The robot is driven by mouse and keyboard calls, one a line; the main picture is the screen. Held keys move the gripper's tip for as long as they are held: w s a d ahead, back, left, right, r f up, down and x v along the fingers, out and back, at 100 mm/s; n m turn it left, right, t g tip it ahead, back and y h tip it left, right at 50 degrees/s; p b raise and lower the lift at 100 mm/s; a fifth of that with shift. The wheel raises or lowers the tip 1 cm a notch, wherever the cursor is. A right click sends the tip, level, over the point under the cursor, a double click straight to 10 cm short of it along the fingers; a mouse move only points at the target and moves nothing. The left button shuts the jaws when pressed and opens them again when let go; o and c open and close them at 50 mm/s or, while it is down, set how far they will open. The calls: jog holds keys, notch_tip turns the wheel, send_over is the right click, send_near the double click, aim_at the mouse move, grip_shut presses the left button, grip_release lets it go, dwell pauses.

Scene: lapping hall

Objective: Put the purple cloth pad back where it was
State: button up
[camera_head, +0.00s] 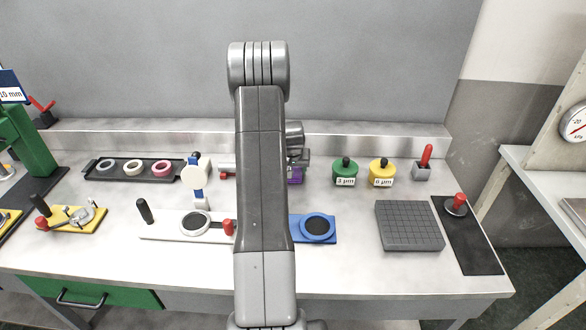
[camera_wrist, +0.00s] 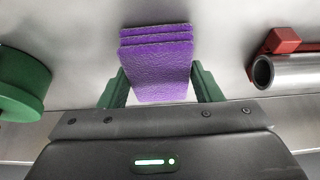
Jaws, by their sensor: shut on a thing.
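In the wrist view several purple cloth pads (camera_wrist: 157,60) show as layers, with the nearest one's broad face toward the camera. My gripper (camera_wrist: 159,76) has its green fingers on both sides of the purple cloth and is shut on it. I cannot tell whether it holds one pad pressed against others or the whole set. In the head view only a small purple patch (camera_head: 295,175) shows at the back of the bench, just right of my arm. My arm hides most of my gripper and the area around it there.
Green (camera_head: 345,175) and yellow (camera_head: 381,173) lidded pots stand right of the purple patch. A metal tube (camera_wrist: 285,70) by a red block (camera_wrist: 279,42) lies to the right in the wrist view. A blue plate (camera_head: 331,229) and a grey grooved block (camera_head: 409,240) lie nearer the front.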

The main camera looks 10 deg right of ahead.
jog(key=shift+f, duration=0.2)
jog(key=o, duration=0.9)
jog(key=shift+o, duration=0.2)
jog(key=shift+r, duration=0.2)
jog(key=shift+r, duration=0.2)
jog(key=b+v, duration=0.1)
jog(key=v, duration=1)
jog(key=shift+s+r, duration=0.2)
jog(key=shift+r, duration=0.05)
